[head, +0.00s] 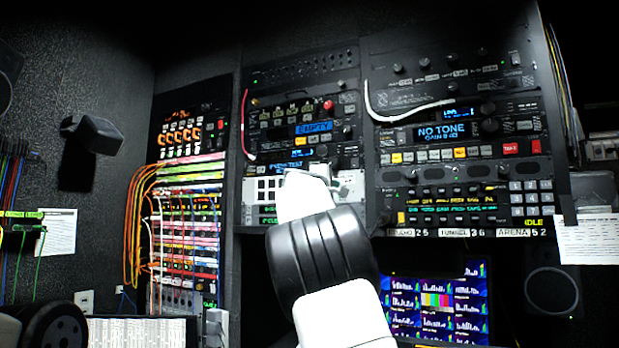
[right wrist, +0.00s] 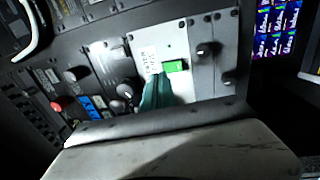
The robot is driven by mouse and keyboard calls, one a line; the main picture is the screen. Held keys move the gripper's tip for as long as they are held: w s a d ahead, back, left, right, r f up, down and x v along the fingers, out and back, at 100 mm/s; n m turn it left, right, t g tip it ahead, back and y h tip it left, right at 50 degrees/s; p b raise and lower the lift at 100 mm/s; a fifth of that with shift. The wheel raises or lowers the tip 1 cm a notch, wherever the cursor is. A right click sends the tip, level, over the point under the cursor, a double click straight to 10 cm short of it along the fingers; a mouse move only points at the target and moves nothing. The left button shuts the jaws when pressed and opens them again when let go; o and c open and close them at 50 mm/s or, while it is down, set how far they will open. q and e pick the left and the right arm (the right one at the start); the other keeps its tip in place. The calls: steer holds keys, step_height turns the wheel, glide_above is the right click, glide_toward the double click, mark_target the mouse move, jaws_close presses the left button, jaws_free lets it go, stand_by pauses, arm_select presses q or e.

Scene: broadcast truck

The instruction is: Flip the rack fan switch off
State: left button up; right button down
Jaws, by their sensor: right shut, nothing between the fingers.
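My right gripper (right wrist: 157,92) is shut and empty, its teal fingers showing in the right wrist view. Its tips are in front of a pale panel (right wrist: 150,42), just below and left of a small green piece (right wrist: 176,66). I cannot tell whether they touch. The green piece may be the rack fan switch; its label is too small to read and its position is unclear. In the head view, my white and black right wrist reaches up to the middle rack's pale panel (head: 350,186) and hides part of it. My left gripper is not in view.
Dark knobs (right wrist: 124,91) sit beside the green piece. Loose cables (head: 140,215) hang at the left rack, and a white cable (head: 405,116) loops over the right rack. Monitors (head: 440,300) glow below. A dark bracket (head: 92,135) sticks out from the left wall.

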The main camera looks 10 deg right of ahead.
steer(key=r+v, duration=0.2)
steer(key=v, duration=0.7)
steer(key=shift+s+a+r, duration=0.15)
steer(key=shift+s+a, duration=0.2)
steer(key=shift+s, duration=0.05)
